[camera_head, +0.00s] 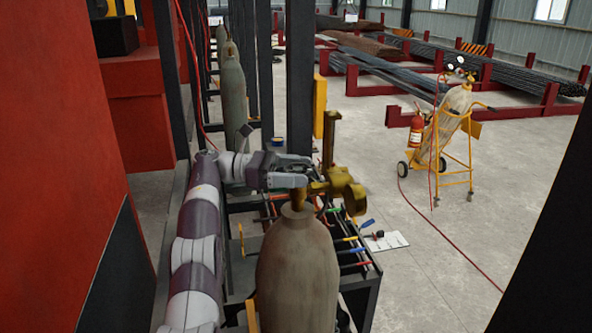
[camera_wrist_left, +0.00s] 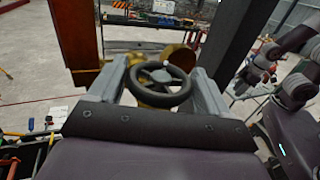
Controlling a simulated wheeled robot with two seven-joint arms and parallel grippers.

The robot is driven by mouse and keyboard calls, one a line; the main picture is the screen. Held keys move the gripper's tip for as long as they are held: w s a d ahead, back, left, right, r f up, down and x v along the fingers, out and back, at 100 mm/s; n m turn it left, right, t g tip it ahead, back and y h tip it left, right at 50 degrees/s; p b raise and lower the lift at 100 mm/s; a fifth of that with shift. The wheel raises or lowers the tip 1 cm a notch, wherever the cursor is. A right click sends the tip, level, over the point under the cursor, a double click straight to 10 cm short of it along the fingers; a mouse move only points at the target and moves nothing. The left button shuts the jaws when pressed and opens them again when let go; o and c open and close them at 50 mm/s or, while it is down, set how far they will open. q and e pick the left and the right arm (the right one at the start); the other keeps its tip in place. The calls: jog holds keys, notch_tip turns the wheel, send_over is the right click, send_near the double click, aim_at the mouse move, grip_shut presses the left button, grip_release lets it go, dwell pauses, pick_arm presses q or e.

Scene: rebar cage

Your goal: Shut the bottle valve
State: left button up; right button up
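The near gas bottle (camera_head: 298,275) stands upright in the head view, grey-brown, with a brass valve (camera_head: 341,188) on top. The valve's black handwheel (camera_wrist_left: 158,84) shows in the left wrist view, with brass behind it. In the head view the wheel cannot be made out. My left gripper (camera_head: 306,172) comes in from the left at valve height. In the left wrist view its two grey fingers (camera_wrist_left: 160,75) stand wide apart, one on each side of the handwheel. Slim gaps seem to show; contact cannot be told for sure. My right gripper cannot be made out in either view.
A dark rack with hand tools (camera_head: 352,250) stands right behind the bottle. A dark post (camera_head: 299,80) rises behind the gripper. Another bottle (camera_head: 232,95) stands farther back. A yellow bottle cart (camera_head: 455,140) with a red extinguisher (camera_head: 416,134) stands on open floor at right.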

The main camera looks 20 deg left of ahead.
aim_at(304, 171)
pick_arm(q)
jog(key=shift+o, duration=0.8)
jog(key=shift+r, duration=0.1)
notch_tip(304, 171, up, 4)
jog(key=p, duration=0.3)
jog(key=shift+r, duration=0.1)
jog(key=d+b, duration=0.1)
jog(key=b, duration=0.3)
jog(key=shift+s+d+f, duration=0.1)
jog(key=shift+d+f, duration=0.1)
jog(key=shift+d, duration=0.2)
jog(key=d+r+b, duration=0.4)
jog(key=d+r, duration=0.3)
jog(key=d, duration=0.3)
jog(key=shift+s, duration=0.4)
jog(key=shift+w, duration=0.1)
